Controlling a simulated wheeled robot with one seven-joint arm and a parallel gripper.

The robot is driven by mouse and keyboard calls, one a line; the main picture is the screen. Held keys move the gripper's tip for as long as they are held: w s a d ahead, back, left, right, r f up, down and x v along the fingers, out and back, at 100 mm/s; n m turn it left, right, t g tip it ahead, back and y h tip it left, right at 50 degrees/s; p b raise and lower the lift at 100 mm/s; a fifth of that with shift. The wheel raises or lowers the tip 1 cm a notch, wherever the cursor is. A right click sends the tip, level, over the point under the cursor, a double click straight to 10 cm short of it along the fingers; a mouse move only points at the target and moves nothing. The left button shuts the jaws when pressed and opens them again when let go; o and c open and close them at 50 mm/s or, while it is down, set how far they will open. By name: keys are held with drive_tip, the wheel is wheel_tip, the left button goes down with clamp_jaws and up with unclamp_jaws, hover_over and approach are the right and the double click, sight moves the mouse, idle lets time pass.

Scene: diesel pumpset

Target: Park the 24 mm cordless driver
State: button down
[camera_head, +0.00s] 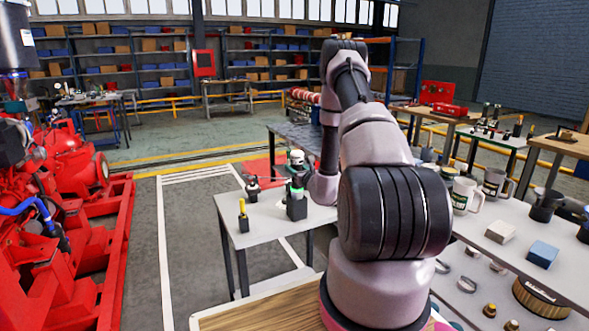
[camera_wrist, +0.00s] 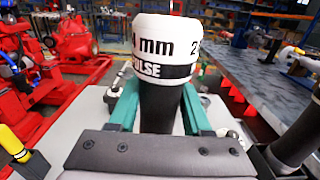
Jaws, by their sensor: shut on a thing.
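The driver, with a white band reading "mm" and "PULSE" over a dark body (camera_wrist: 162,48), stands between the teal fingers of my gripper (camera_wrist: 160,100) in the wrist view. My gripper is shut on it. In the head view the driver's white top (camera_head: 296,157) shows above the small grey table (camera_head: 270,222), with my gripper (camera_head: 298,172) at it, partly hidden by my arm. A black block (camera_head: 297,207) stands on the table directly below. I cannot tell whether the driver touches or sits in that block.
A black tool (camera_head: 251,187) and a yellow-handled item in a black base (camera_head: 243,215) stand on the same table, left of my gripper. Red machinery (camera_head: 75,200) is at the left. A crowded bench with mugs (camera_head: 465,195) is at the right. The floor lane (camera_head: 185,240) is clear.

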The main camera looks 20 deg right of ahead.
drive_tip(key=shift+f, duration=0.95)
drive_tip(key=shift+c, duration=1.3)
unclamp_jaws()
drive_tip(key=shift+f, duration=0.1)
drive_tip(key=shift+s, duration=0.1)
drive_tip(key=s, duration=1)
drive_tip(key=shift+s+d, duration=0.15)
drive_tip(key=shift+s, duration=0.15)
drive_tip(key=shift+s, duration=0.1)
